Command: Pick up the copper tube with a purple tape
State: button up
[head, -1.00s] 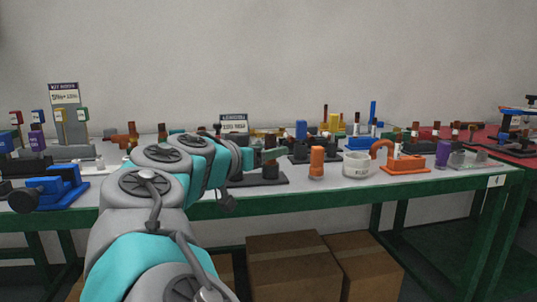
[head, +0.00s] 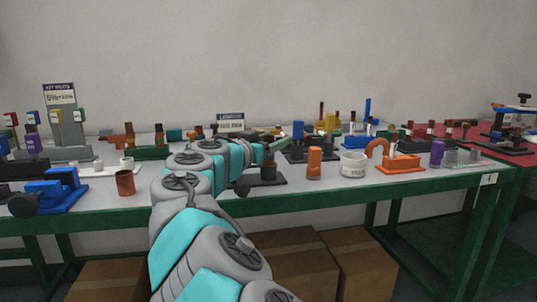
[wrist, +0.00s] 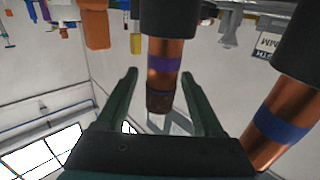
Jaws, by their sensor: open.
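In the wrist view, the copper tube with purple tape (wrist: 163,78) stands between the two dark green fingers of my gripper (wrist: 159,76). The fingers are open, with a gap visible on both sides of the tube. One end of the tube is in a dark holder (wrist: 168,18); its other end is dark and lies between the fingers. A second copper tube with blue tape (wrist: 278,125) stands to the right, outside the fingers. In the head view I cannot make out the purple tape among the tubes.
The table (head: 330,190) is crowded. An orange cylinder (head: 314,163), a white round container (head: 353,164) and an orange stand with a bent pipe (head: 400,163) are right of my arm. A brown cup (head: 125,183) and a blue fixture (head: 50,192) are left.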

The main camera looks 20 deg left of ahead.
jog(key=shift+w+d, duration=0.15)
jog(key=shift+w, duration=0.4)
jog(key=shift+c, duration=0.4)
grip_shut()
